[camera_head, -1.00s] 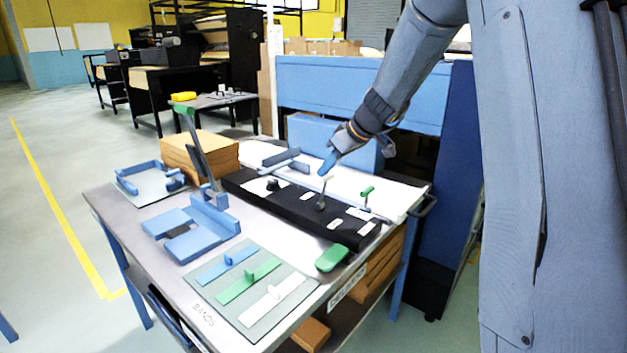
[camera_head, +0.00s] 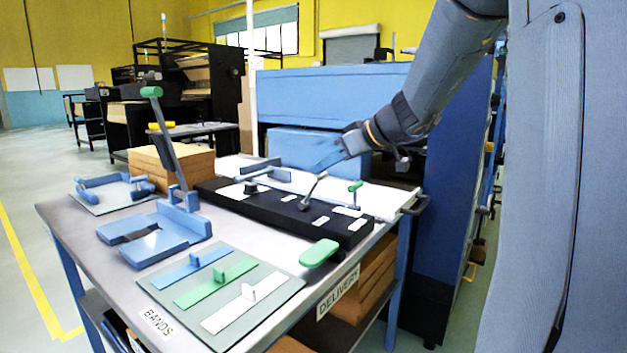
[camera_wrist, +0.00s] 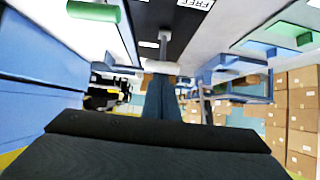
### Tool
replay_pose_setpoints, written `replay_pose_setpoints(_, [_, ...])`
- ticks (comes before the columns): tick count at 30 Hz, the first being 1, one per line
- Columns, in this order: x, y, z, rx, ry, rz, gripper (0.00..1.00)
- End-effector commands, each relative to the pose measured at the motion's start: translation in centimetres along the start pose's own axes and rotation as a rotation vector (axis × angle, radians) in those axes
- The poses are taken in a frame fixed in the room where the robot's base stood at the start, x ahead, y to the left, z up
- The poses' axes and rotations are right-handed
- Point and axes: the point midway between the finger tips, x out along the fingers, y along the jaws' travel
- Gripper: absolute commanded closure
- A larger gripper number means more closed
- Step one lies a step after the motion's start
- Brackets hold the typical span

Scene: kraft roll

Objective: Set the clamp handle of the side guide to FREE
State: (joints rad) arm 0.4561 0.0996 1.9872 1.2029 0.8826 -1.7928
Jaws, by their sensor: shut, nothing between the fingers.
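The black side guide bar (camera_head: 272,206) lies across the table and carries small white labels. A thin grey lever with a pale tip (camera_head: 314,188) rises from it and leans right; I take it for the clamp handle. My gripper (camera_head: 324,162) is shut and empty, its blue fingers just above the lever's tip. In the wrist view the shut blue fingers (camera_wrist: 160,98) point at a pale grey bar (camera_wrist: 148,67), apparently the handle's end; whether they touch it I cannot tell. A label reading FREE (camera_wrist: 196,4) shows on the black surface at the wrist view's top edge.
A green paddle (camera_head: 319,253) is at the table's front edge. A blue machine (camera_head: 330,95) stands behind.

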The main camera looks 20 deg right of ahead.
Motion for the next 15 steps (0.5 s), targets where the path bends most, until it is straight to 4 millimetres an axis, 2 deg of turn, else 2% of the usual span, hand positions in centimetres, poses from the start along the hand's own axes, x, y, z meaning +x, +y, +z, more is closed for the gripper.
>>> replay_pose_setpoints(1, [0.2, 0.2, 0.6, 0.001, 0.016, 0.002, 1.00])
replay_pose_setpoints(15, [-0.8, 0.3, 2.2, 0.003, 0.045, 0.005, 1.00])
